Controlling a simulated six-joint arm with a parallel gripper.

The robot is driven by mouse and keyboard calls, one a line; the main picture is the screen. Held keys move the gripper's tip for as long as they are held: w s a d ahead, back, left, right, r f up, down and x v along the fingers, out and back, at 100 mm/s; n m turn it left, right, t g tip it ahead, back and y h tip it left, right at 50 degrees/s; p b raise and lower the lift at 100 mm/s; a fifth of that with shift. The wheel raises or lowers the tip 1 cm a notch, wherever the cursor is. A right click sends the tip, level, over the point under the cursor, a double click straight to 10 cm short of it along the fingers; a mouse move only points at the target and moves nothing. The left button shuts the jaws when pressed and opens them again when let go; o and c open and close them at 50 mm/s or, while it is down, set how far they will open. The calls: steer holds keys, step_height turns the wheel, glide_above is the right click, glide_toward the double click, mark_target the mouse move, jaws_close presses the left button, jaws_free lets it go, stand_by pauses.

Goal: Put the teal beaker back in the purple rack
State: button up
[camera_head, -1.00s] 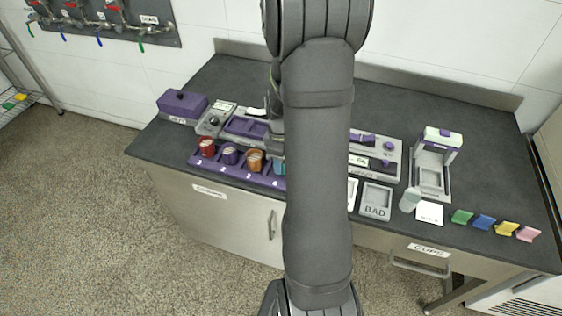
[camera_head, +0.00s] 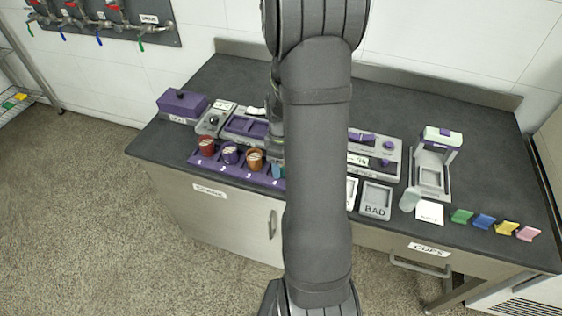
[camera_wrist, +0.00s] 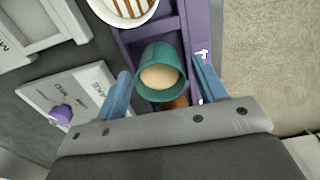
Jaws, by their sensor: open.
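The teal beaker (camera_wrist: 160,76) is in the wrist view, with a tan filling inside. It is at the purple rack (camera_wrist: 172,28), near the mark "4"; how deep it sits in its slot is hard to tell. My gripper (camera_wrist: 160,68) is open, with one blue finger on each side of the beaker and a visible gap to both.
Red (camera_head: 206,146), purple (camera_head: 230,154) and orange (camera_head: 255,160) beakers stand in the rack. A white round dish (camera_wrist: 125,8) is close to the teal beaker in the wrist view. Grey trays, including BAD (camera_head: 375,200), lie right of my arm.

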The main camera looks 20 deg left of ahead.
step_height(320, 180, up, 12)
stand_by(0.4)
steer(key=shift+f, duration=0.2)
steer(key=shift+f, duration=4.05)
steer(key=shift+f, duration=0.1)
steer(key=shift+f, duration=1.85)
steer(key=r, duration=0.4)
steer(key=shift+d+r, duration=0.25)
steer(key=shift+r, duration=0.1)
steer(key=s+d+r, duration=0.1)
steer(key=d+r, duration=0.6)
steer(key=d, duration=0.4)
steer(key=w+a+r, duration=0.2)
steer(key=w+a, duration=1)
steer(key=w, duration=0.2)
steer(key=a+f, duration=0.2)
steer(key=a, duration=0.1)
steer(key=a+f, duration=0.2)
steer(key=a, duration=0.2)
steer(key=a+f, duration=0.2)
steer(key=a, duration=0.1)
steer(key=shift+a+f, duration=0.3)
